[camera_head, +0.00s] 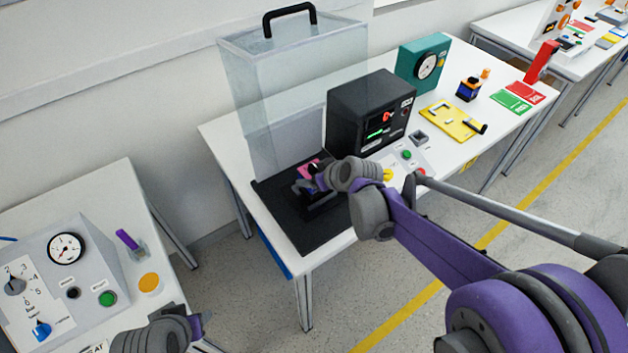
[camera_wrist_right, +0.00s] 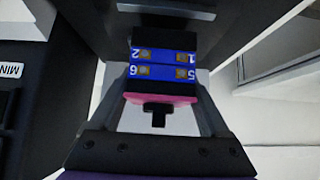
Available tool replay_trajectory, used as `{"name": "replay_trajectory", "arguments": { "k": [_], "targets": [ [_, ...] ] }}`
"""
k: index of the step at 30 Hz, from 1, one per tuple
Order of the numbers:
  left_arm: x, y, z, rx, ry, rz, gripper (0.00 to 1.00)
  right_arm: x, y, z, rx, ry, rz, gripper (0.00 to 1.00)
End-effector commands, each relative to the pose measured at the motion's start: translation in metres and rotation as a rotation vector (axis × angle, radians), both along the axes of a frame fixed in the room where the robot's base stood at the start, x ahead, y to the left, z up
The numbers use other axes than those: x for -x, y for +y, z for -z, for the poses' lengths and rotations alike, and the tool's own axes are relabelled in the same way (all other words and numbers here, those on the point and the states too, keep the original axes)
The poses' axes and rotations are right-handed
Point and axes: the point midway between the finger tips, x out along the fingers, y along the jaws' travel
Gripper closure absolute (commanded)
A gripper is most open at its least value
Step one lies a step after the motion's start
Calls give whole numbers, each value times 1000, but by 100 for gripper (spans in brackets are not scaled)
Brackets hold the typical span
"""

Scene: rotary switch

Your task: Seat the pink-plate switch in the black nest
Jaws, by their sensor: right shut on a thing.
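The pink-plate switch (camera_wrist_right: 160,72) has a blue body with numbered terminals, a pink plate and a black shaft. My right gripper (camera_wrist_right: 160,100) is shut on it, with one finger on each side. In the head view, the pink plate (camera_head: 308,168) shows at my right gripper (camera_head: 313,180), over the black base. A dark block (camera_head: 320,208) just below the gripper may be the black nest; the gripper and wrist partly hide it. I cannot tell whether the switch touches it. My left arm's end shows at the bottom left, its fingers not clear.
The black base (camera_head: 305,235) lies under a raised clear cover (camera_head: 285,85). A black tester box (camera_head: 365,110) stands close to the right of the gripper. Beyond are a yellow plate (camera_head: 450,122), another switch (camera_head: 468,90) and a teal gauge box (camera_head: 420,65). A grey panel (camera_head: 75,265) stands left.

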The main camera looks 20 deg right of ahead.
Motion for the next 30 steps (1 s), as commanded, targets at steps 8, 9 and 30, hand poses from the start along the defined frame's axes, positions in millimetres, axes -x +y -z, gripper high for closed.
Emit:
{"name": "replay_trajectory", "arguments": {
  "k": [8, 9, 30],
  "targets": [
    [0, 0, 2, 0, 1, 0, 50, 0, 0, 16, 0, 0, 0, 90],
    [0, 0, 2, 0, 1, 0, 50, 0, 0, 16, 0, 0, 0, 90],
    [0, 0, 1, 0, 0, 0, 50, 4, -2, 11, 0, 0, 1, 0]
  ]
}}
